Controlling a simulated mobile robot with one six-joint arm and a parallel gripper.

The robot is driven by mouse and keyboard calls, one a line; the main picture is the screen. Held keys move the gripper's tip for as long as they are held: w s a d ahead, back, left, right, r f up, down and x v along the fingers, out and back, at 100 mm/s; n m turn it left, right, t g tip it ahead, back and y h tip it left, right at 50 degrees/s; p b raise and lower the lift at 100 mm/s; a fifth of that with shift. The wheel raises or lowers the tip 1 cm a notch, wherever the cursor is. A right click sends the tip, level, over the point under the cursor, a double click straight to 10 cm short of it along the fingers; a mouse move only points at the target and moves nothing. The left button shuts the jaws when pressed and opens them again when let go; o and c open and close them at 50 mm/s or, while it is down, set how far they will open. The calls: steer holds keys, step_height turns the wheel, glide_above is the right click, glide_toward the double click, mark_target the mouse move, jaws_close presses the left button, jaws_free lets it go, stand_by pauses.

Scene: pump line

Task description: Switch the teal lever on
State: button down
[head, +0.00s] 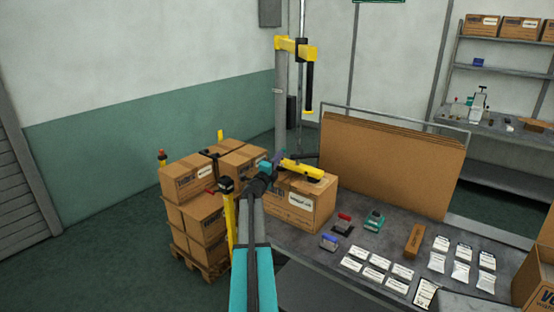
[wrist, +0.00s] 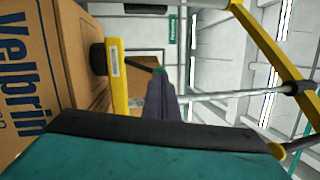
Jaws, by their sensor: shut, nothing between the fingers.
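In the wrist view, my gripper's dark purple-grey fingers (wrist: 160,88) are shut and empty. The teal device does not show in the wrist view.
A red-topped device (head: 344,220) and a blue-topped one (head: 329,242) stand nearby. A labelled yellow bar (head: 301,169) lies close to my gripper, above the carton (head: 297,207); it shows in the wrist view (wrist: 117,85). White cards (head: 376,261) and stacked cartons (head: 203,215) flank my arm.

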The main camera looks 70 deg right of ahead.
steer(key=shift+w+d+r, duration=0.1)
steer(key=shift+d+r, duration=0.1)
steer(key=shift+d, duration=0.1)
stand_by(0.5)
steer(key=w+d+r+b, duration=0.2)
steer(key=d+r+b, duration=0.1)
steer(key=d, duration=0.1)
steer(key=shift+w+d+r+b, duration=0.15)
steer(key=shift+w+r+b, duration=0.05)
steer(key=shift+w+b, duration=0.1)
stand_by(0.4)
steer(key=w+a+r, duration=0.2)
steer(key=a+r, duration=0.6)
steer(key=a, duration=0.2)
steer(key=shift+w+a+r+b, duration=0.25)
steer(key=shift+a+b, duration=0.05)
steer(key=shift+a, duration=0.1)
stand_by(0.6)
